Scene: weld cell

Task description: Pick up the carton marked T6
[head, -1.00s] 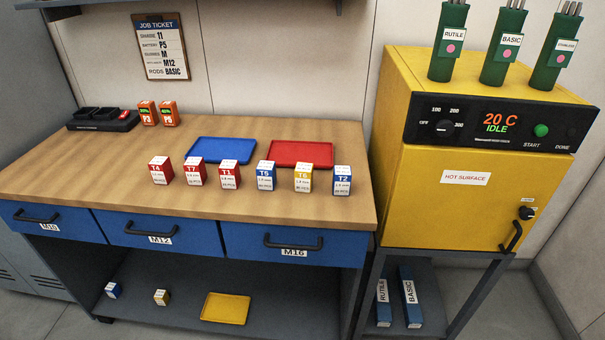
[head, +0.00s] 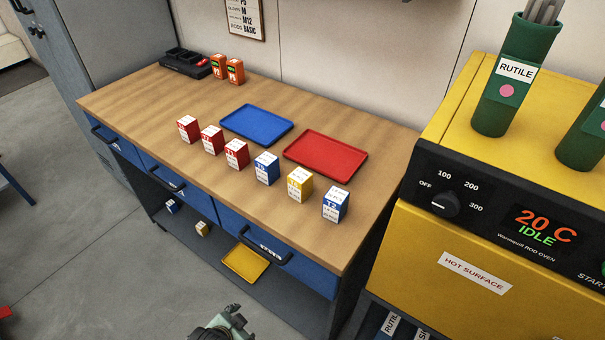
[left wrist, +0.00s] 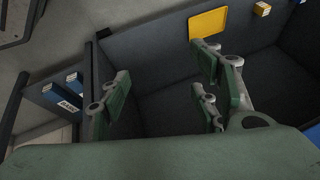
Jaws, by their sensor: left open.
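Six small cartons stand in a row along the front of the bench top. A yellow and white carton (head: 300,184) is second from the right; its label is too small to read now, but earlier it looked like T6. A blue carton (head: 266,168) stands to its left and another blue carton marked T2 (head: 335,204) to its right. My left gripper (head: 218,328) shows only in part at the bottom edge, below and in front of the bench, away from the cartons. In the left wrist view my left gripper (left wrist: 163,92) is open and empty. My right gripper is out of view.
A blue tray (head: 256,125) and a red tray (head: 325,156) lie behind the cartons. A yellow tray (head: 245,263) and two small cartons are on the lower shelf. The yellow oven (head: 415,250) stands right of the bench.

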